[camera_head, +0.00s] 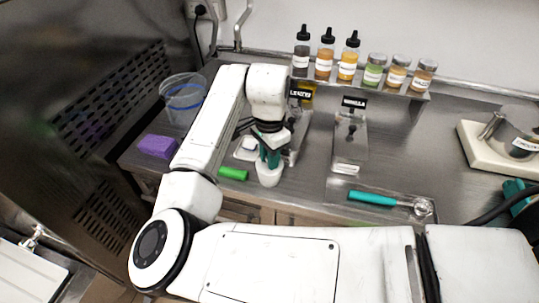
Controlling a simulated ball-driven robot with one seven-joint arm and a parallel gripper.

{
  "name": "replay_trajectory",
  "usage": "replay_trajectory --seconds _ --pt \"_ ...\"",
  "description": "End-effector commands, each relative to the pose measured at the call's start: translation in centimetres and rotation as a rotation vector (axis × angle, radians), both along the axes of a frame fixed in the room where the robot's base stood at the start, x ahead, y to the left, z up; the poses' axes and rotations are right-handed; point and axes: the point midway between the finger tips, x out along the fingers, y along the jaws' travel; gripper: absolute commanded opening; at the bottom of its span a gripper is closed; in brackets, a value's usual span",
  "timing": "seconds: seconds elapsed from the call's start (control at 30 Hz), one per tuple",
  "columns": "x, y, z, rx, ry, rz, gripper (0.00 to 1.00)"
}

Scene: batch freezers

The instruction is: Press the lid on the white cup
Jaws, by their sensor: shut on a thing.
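The white cup (268,177) stands upright near the front edge of the steel counter, left of the picture's middle. My gripper (270,159) points down right above it, with its teal fingers at the cup's top. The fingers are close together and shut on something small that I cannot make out. They hide much of the cup's opening. I cannot tell the lid apart there, nor whether it sits on the rim. A small white flat piece (246,148) lies just left of my gripper, partly hidden by it.
A green cylinder (233,174) and a purple block (158,147) lie to the left, near a clear tub (183,97). A teal-handled scoop (372,198) lies to the right. Bottles and jars line the back shelf (393,88). A scale (488,150) stands at far right.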

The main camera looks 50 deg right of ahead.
Motion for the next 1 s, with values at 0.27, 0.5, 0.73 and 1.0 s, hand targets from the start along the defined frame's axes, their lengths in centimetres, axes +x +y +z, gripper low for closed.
replay_trajectory --seconds 0.27,0.5,0.73,1.0 --pt "0.01 0.01 0.01 0.000 -0.001 0.000 0.35" --pt "0.02 -0.01 0.01 0.000 -0.001 0.000 0.53" --pt "0.02 0.00 0.01 0.000 -0.001 0.000 0.64" --pt "0.02 0.00 0.01 0.000 -0.001 0.000 0.78"
